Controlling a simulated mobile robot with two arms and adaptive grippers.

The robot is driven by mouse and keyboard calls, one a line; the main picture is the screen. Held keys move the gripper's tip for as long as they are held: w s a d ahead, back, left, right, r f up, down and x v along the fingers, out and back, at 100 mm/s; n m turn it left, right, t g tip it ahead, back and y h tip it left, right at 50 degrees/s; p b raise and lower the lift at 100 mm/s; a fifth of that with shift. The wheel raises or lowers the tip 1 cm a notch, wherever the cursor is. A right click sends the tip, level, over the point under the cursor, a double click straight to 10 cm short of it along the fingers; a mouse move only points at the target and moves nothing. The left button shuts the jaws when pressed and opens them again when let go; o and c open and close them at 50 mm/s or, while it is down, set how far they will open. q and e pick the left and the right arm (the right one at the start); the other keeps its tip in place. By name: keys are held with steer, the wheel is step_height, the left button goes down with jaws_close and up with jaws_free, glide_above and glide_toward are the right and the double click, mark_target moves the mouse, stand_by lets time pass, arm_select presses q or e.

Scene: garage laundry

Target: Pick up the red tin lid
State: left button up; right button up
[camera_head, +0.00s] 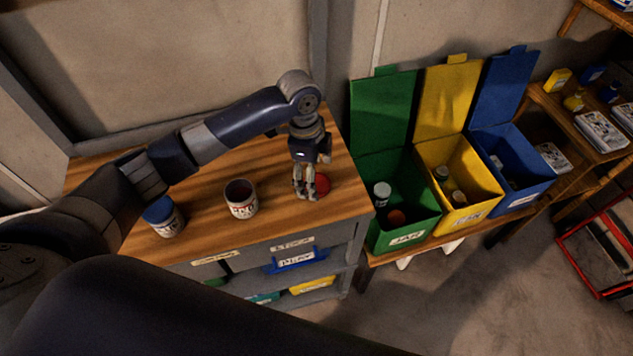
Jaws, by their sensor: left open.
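The red tin lid (323,184) lies flat on the wooden worktop near its right end. My left gripper (306,194) points down at the lid's left side, with its fingers covering part of the lid. The gripper is open, and nothing shows between its fingers. I cannot tell whether the fingertips touch the lid or the worktop. My right gripper does not show.
An open tin (241,199) and a blue-lidded tin (163,216) stand on the worktop (215,168) to the left. Green (404,223), yellow (462,184) and blue (519,168) bins with raised lids stand to the right. A wall is behind the worktop.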

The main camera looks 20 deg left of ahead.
mark_target(316, 182)
arm_select(q)
step_height(316, 182, down, 2)
steer(key=shift+f, duration=0.45)
steer(key=shift+d, duration=0.1)
steer(key=shift+c, duration=0.8)
steer(key=c, duration=0.6)
steer(key=shift+c, duration=0.4)
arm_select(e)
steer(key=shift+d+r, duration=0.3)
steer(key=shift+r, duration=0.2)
